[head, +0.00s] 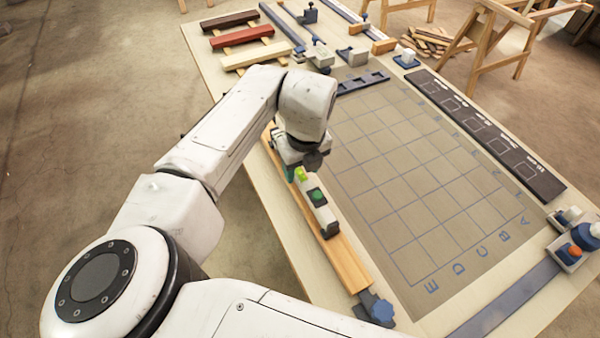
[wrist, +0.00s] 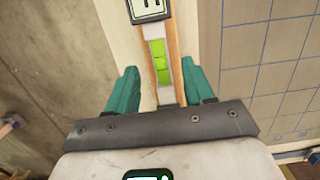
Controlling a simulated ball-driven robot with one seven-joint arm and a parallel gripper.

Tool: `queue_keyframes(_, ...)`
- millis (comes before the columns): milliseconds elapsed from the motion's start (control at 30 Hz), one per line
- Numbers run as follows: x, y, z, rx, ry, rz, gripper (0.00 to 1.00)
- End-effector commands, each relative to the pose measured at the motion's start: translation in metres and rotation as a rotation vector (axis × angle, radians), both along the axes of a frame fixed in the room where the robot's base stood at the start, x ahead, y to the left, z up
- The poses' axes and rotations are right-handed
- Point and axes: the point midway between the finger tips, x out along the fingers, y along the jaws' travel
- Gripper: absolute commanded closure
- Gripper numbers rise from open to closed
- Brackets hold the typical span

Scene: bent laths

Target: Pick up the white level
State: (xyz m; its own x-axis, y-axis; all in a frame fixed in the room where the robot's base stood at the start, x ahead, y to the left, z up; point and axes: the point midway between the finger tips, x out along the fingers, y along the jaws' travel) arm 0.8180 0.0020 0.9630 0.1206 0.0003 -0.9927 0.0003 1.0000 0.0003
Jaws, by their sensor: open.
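The white level (head: 322,214) has a bright green vial and dark end caps, and lies lengthwise on a wooden lath (head: 349,268) near the table's left edge. In the wrist view the level (wrist: 154,33) runs up the middle, with its green vial in front of my gripper. My gripper (wrist: 160,84) is open, its teal fingers on either side of the level with gaps to both. In the head view my gripper (head: 291,172) is at the level's far end, partly hidden by my wrist.
A blue clamp (head: 376,307) stands at the lath's near end. A gridded mat (head: 400,170) lies to the right, mostly clear. Coloured laths (head: 243,38) and several clamps are at the back. More blue fixtures (head: 570,252) stand at the right edge.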

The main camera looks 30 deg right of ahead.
Motion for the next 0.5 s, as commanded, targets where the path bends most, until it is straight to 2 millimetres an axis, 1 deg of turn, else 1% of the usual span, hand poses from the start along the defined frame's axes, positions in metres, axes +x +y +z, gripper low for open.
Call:
queue_keyframes(133, 0.006, -0.002, -0.020, 0.001, 0.003, 0.001, 0.48)
queue_keyframes(233, 0.007, -0.002, -0.032, 0.000, 0.003, 0.002, 0.48)
queue_keyframes(333, 0.008, -0.002, -0.039, 0.000, 0.002, 0.001, 0.48)
queue_keyframes(500, 0.008, -0.002, -0.040, 0.000, 0.001, 0.001, 0.48)
